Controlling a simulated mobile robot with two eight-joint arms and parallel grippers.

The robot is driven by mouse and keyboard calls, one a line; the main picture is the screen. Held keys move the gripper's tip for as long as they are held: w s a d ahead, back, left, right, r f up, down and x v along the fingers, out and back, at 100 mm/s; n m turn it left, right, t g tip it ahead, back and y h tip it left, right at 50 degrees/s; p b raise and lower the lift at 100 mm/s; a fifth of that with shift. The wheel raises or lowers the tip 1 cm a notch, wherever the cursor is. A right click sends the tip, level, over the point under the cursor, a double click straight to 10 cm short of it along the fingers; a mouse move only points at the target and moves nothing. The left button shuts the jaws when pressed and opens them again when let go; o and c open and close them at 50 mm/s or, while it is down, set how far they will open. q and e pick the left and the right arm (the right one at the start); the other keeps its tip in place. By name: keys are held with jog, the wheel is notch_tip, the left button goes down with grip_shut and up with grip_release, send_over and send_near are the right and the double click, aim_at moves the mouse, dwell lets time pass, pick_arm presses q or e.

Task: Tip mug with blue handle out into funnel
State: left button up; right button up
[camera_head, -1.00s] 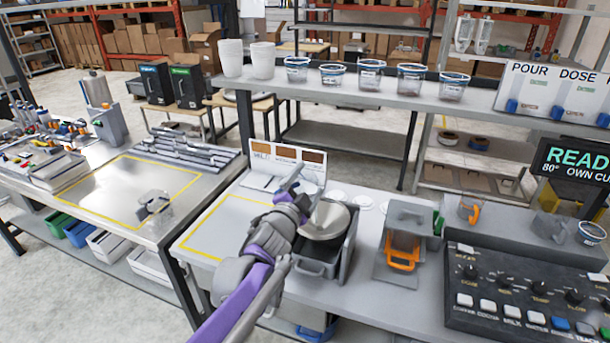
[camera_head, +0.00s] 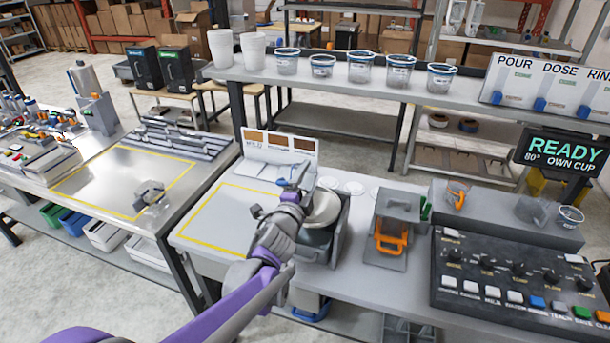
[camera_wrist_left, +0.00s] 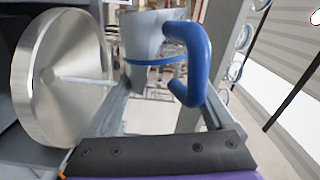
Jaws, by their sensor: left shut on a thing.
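In the left wrist view the mug is a pale grey cup (camera_wrist_left: 145,38) with a thick blue handle (camera_wrist_left: 198,62) on its right side and a blue band. My left gripper (camera_head: 297,187) is shut on this mug; the jaws (camera_wrist_left: 165,112) show below it in the wrist view. In the head view the mug is mostly lost behind the gripper and cannot be made out clearly. A wide round silver dish, which looks like the funnel (camera_head: 325,210), sits on a dark grey bin, just right of the gripper. It also shows in the wrist view (camera_wrist_left: 40,95), left of the mug. The mug's contents are hidden.
A grey stand with an orange-handled cup (camera_head: 390,243) is right of the bin. A black control panel (camera_head: 500,270) lies farther right. A shelf (camera_head: 330,83) with clear tubs runs behind. The yellow-outlined area (camera_head: 228,218) left of the gripper is clear.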

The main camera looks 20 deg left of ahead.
pick_arm(q)
jog(key=shift+d+m, duration=0.35)
jog(key=shift+m, duration=0.15)
jog(key=shift+w+d+f+m, duration=0.2)
jog(key=shift+f+m, duration=0.1)
jog(key=shift+m, duration=0.5)
jog(key=shift+s+d+f+m, duration=0.1)
jog(key=shift+d+m, duration=0.15)
jog(key=shift+m, duration=0.5)
jog(key=shift+s+d+m, duration=0.1)
jog(key=shift+d+m, duration=0.1)
jog(key=shift+m, duration=0.55)
pick_arm(e)
jog(key=shift+w+r, duration=0.2)
